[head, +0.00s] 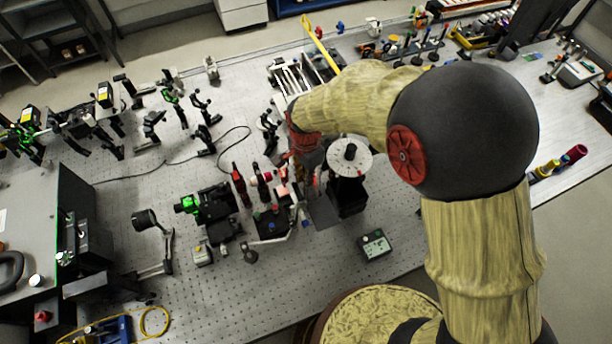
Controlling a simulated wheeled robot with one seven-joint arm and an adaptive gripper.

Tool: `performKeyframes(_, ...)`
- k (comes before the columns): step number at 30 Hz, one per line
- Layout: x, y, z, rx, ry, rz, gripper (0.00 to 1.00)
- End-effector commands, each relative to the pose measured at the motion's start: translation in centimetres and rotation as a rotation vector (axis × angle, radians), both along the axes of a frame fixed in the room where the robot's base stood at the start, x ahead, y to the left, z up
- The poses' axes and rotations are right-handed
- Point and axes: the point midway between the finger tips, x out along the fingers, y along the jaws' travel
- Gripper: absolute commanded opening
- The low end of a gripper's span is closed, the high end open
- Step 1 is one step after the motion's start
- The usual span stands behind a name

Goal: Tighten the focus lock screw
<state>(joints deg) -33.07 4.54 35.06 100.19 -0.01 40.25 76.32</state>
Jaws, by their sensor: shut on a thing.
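My gripper (310,178) reaches down from the red wrist to the middle of the optical bench (300,255). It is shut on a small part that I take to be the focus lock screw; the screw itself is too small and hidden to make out. Just right of the gripper stands a black mount (347,196) with a white round dial (350,157) and a black knob on top. A dark flat plate (322,210) lies below the gripper. Small red and pink optical parts (283,190) stand close on its left.
A small green-screened box (374,245) lies in front of the dial mount. A black cable (190,160) crosses the bench.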

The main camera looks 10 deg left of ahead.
Motion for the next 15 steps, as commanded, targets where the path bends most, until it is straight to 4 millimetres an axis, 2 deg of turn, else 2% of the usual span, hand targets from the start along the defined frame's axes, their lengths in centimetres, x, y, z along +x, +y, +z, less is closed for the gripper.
performKeyframes(11,0.06,0.09,0.06,0.002,-0.002,-0.005,0.0)
performKeyframes(12,0.06,0.09,0.07,0.002,-0.002,-0.005,0.12)
performKeyframes(15,0.06,0.09,0.07,0.002,-0.002,-0.004,0.18)
